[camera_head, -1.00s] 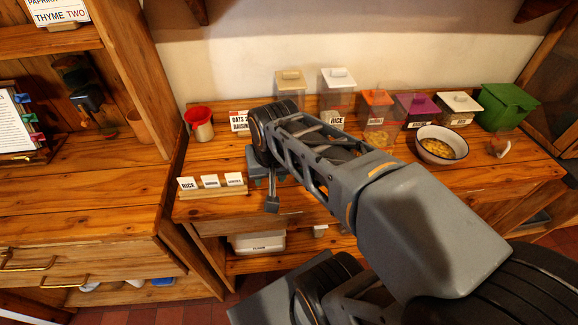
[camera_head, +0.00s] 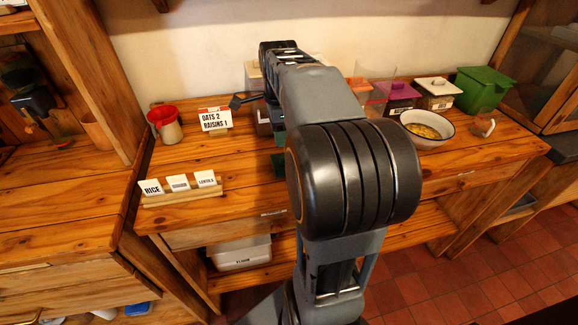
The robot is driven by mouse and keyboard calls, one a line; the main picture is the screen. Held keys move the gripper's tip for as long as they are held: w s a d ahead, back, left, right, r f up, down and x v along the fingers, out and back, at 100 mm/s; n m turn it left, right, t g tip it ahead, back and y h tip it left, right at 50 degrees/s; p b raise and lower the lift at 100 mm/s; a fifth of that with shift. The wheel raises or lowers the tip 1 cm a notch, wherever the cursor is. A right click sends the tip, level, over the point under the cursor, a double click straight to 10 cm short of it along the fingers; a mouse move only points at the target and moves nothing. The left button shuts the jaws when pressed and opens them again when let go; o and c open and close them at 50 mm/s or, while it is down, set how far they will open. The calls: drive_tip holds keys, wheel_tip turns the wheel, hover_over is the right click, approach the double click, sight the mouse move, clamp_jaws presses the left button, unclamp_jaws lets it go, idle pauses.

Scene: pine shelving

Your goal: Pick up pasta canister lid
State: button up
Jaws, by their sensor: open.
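My gripper (camera_head: 278,150) is mostly hidden behind my own arm, above the counter near the back left canisters. Its jaws are open and I see nothing between them. A row of lidded canisters stands along the back of the counter. An orange lid (camera_head: 358,87), a purple lid (camera_head: 404,91) and a white lid (camera_head: 437,86) show to the right of my arm. A canister at the left of the row (camera_head: 253,75) is largely covered by my arm. I cannot read which label says pasta, so I cannot tell which lid is the pasta one.
A white bowl (camera_head: 447,138) of yellow pieces sits right of my arm. A green bin (camera_head: 482,88) stands at the right end. A red-rimmed pot (camera_head: 165,125), an OATS/RAISINS card (camera_head: 214,120) and a card rack (camera_head: 182,197) are on the left.

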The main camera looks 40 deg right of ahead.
sight(281, 158)
drive_tip(key=shift+f+b, duration=0.65)
drive_tip(key=shift+f, duration=3.3)
drive_tip(key=shift+c, duration=0.2)
clamp_jaws()
